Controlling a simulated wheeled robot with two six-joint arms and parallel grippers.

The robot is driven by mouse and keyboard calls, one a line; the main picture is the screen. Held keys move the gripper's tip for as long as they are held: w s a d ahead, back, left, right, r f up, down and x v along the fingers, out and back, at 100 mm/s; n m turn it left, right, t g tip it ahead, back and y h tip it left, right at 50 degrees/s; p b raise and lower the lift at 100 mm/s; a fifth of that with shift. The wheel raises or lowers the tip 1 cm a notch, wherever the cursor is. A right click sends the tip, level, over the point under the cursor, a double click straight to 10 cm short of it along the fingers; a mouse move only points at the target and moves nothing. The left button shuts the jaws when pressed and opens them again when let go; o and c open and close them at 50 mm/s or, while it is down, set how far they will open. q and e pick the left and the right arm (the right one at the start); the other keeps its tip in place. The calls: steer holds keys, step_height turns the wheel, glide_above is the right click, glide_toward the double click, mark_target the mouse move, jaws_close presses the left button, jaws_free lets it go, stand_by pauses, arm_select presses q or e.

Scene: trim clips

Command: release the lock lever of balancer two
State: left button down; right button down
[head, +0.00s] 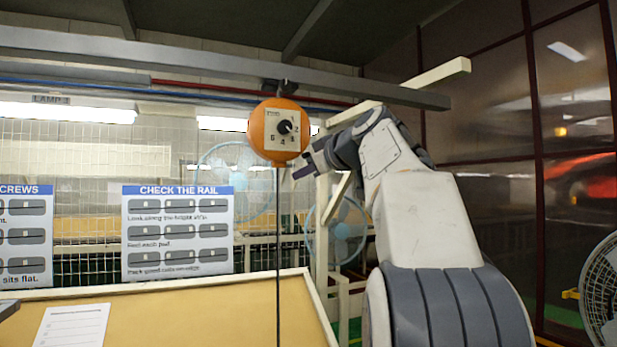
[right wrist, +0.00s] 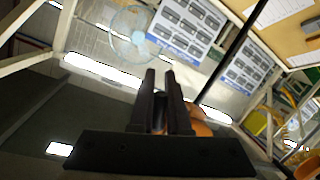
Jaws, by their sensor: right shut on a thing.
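An orange round balancer (head: 262,141) hangs under the overhead rail, with a pale dial plate and black knob on its front. It is the only balancer in view, and I read no "two" label on it. A dark cable hangs below it. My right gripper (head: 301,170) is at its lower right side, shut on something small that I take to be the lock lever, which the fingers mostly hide. In the right wrist view, the fingers (right wrist: 161,82) are nearly together, with the orange balancer (right wrist: 199,124) behind them.
The overhead rail (head: 200,66) runs above the balancer. A tan board with a pale rim (head: 200,284) lies below, with a paper sheet (head: 72,327) on it. Instruction signs (head: 178,232) and fans (head: 235,180) are behind. Another fan (head: 602,290) stands at the right.

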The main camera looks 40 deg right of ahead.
steer(key=shift+w+a+m+y+b, duration=0.1)
steer(key=shift+a+m+y+b, duration=0.15)
steer(key=shift+m, duration=0.4)
steer(key=shift+a+m+y+b, duration=0.15)
steer(key=shift+m+b, duration=0.15)
steer(key=shift+m, duration=0.35)
steer(key=shift+t, duration=0.3)
steer(key=c, duration=0.9)
jaws_free()
steer(key=s+b, duration=0.1)
steer(key=s, duration=0.2)
steer(key=s+r+b, duration=0.1)
steer(key=s, duration=0.3)
steer(key=s+b, duration=0.1)
steer(key=s, duration=0.2)
steer(key=shift+s+a+r, duration=0.15)
steer(key=shift+a+r, duration=0.1)
steer(key=shift+a, duration=0.1)
